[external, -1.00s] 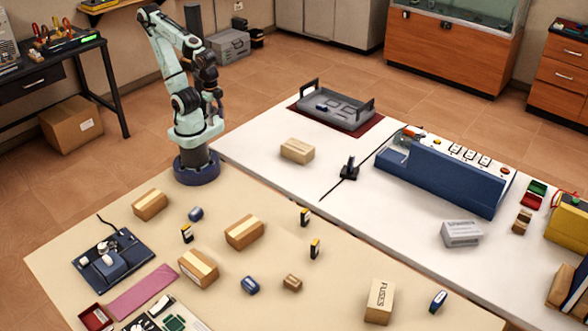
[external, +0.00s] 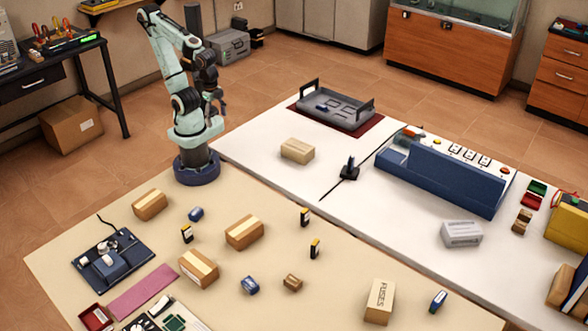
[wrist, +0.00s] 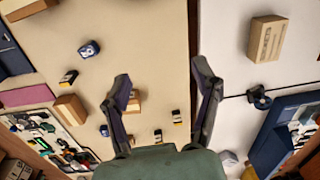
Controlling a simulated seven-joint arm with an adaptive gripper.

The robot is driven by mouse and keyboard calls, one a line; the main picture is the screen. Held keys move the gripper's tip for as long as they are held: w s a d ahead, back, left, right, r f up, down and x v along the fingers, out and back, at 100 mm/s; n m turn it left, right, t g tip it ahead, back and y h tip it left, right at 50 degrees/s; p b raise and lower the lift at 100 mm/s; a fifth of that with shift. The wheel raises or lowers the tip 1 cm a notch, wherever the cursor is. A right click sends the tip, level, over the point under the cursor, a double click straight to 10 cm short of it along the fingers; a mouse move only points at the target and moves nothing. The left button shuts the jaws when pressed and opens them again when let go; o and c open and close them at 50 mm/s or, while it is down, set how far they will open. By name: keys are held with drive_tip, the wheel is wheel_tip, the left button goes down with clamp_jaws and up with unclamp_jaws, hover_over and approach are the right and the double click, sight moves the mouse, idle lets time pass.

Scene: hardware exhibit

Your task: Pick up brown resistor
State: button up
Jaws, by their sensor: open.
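A small brown block (external: 292,282), which looks like the brown resistor, lies on the beige table between a blue component (external: 249,285) and a box labelled FUSES (external: 380,301). My gripper (external: 217,105) is raised beside my arm's column, far behind and above the brown block, touching nothing. In the wrist view my gripper (wrist: 161,72) is open and empty, its two fingers spread above the tables. The brown block is not clear there; my fingers and gripper body cover part of that area.
Cardboard boxes (external: 244,232) and black-and-yellow components (external: 314,248) stand around the beige table. Another blue component (external: 195,214) lies nearer my base. A white table with a grey tray (external: 338,109) and a blue machine (external: 440,178) is at right. Bare tabletop surrounds the brown block.

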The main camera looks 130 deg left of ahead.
drive_tip(key=w+d+r+n+t, duration=0.1)
drive_tip(key=w+r+t, duration=0.3)
drive_tip(key=w, duration=0.7)
drive_tip(key=w+r+t, duration=0.2)
drive_tip(key=w+r, duration=0.5)
drive_tip(key=w, duration=0.3)
drive_tip(key=m+h, duration=0.1)
drive_tip(key=m, duration=0.1)
hover_over(287, 276)
drive_tip(key=a, duration=0.2)
wheel_tip(287, 276, down, 22)
drive_tip(key=shift+g, duration=0.8)
drive_tip(key=f, duration=0.2)
drive_tip(key=s+d+f, duration=0.1)
drive_tip(key=f, duration=0.2)
drive_tip(key=s+d+f, duration=0.1)
drive_tip(key=f, duration=0.1)
drive_tip(key=shift+s+f, duration=0.2)
drive_tip(key=shift+f, duration=0.15)
drive_tip(key=x, duration=0.5)
drive_tip(key=shift+a, duration=0.1)
drive_tip(key=shift+w+f, duration=0.25)
drive_tip(key=shift+f, duration=0.25)
